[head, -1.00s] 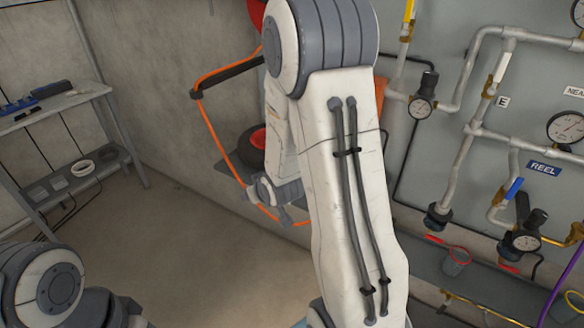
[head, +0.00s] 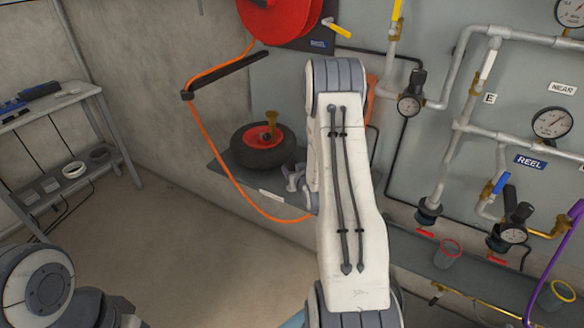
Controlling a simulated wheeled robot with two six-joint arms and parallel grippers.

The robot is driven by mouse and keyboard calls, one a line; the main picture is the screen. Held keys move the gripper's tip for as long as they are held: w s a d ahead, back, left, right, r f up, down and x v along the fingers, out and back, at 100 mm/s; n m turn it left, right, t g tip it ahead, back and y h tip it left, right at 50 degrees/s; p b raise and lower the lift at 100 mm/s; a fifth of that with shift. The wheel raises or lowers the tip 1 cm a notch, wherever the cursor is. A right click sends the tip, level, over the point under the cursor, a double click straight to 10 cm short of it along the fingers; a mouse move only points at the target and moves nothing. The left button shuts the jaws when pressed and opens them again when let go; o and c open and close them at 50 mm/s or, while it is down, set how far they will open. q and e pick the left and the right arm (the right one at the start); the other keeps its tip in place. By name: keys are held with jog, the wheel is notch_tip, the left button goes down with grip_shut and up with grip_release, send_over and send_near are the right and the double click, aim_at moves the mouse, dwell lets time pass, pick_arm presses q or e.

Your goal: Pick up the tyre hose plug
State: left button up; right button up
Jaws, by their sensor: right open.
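A black tyre with a red hub (head: 262,152) lies on a grey wall shelf. A small brass-coloured fitting (head: 271,122) stands up at its far side; I cannot tell for sure whether it is the tyre hose plug. My right gripper (head: 291,180) is open, just right of the tyre's near edge and partly hidden by my own right arm. It looks empty and apart from the fitting. Only a joint of my left arm shows at the lower left; its gripper is out of view.
A red hose reel (head: 280,15) hangs above, and its orange hose (head: 217,150) loops down past a black bracket (head: 225,75). Pipes and gauges (head: 551,123) cover the right wall. A grey shelf unit (head: 75,150) stands at the left. The floor between is clear.

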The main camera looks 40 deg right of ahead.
aim_at(292, 161)
jog(key=x, duration=0.3)
jog(key=shift+w+p, duration=0.15)
jog(key=shift+p, duration=0.15)
grip_shut()
notch_tip(292, 161, up, 4)
jog(key=shift+d+f+b, duration=0.1)
jog(key=shift+b, duration=0.4)
jog(key=s+d+r+b, duration=0.1)
jog(key=s+d+r, duration=0.5)
jog(key=s, duration=0.3)
jog(key=shift+s+d+r, duration=0.2)
jog(key=shift+d+r, duration=0.2)
jog(key=shift+r, duration=0.15)
